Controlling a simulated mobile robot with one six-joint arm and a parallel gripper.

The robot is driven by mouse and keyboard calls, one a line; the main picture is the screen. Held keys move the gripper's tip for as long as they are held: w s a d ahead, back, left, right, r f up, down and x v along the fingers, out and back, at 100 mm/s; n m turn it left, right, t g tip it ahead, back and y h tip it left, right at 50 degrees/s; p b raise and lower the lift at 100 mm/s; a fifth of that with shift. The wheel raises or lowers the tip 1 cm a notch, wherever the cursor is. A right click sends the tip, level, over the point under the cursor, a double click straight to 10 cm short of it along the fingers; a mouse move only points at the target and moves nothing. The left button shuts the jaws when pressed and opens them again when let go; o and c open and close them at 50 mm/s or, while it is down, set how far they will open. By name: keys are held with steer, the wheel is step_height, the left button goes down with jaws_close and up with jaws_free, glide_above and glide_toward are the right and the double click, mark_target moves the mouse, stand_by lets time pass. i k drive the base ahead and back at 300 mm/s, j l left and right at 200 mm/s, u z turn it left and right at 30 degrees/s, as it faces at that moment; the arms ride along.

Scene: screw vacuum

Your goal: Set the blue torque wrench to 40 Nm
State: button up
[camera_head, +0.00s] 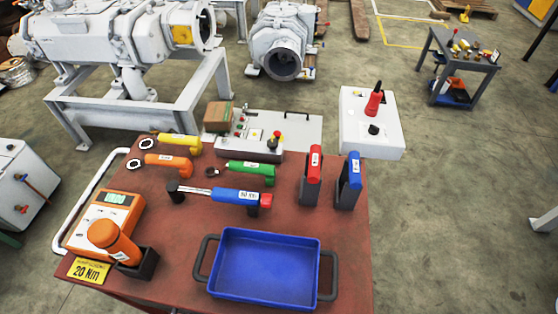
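The blue torque wrench (233,194) lies on the red-brown cart top. Its dark ratchet head points left and its red end cap (266,200) points right. A white label on its handle shows a number that looks like 50 Nm, but it is too small to be sure. My gripper is not in this view.
A blue tray (265,268) with dark handles sits at the front. Yellow (178,141), orange (167,161) and green (249,169) wrenches lie behind the blue one. Red (312,177) and blue (348,182) upright blocks stand right. An orange device (112,212) and yellow 20 Nm sign (88,271) are left.

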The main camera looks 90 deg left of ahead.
mark_target(266, 201)
steer(key=i+u, duration=0.1)
steer(key=u, duration=0.85)
steer(key=i+l+u, duration=0.1)
steer(key=u, duration=0.4)
steer(key=l+u, duration=0.2)
steer(key=u, duration=0.25)
steer(key=i+l+u, duration=0.1)
steer(key=u, duration=0.4)
steer(key=l+u, duration=0.15)
steer(key=u, duration=0.35)
steer(key=l+u, duration=0.1)
steer(key=u, duration=0.35)
steer(key=l+u, duration=0.15)
steer(key=u, duration=0.35)
steer(key=i+j, duration=0.15)
steer(key=j, duration=0.2)
steer(key=i+j, duration=0.35)
steer(key=j, duration=0.3)
steer(key=i+j, duration=0.2)
steer(key=j, duration=0.15)
steer(key=i+j, duration=0.15)
steer(key=j, duration=0.15)
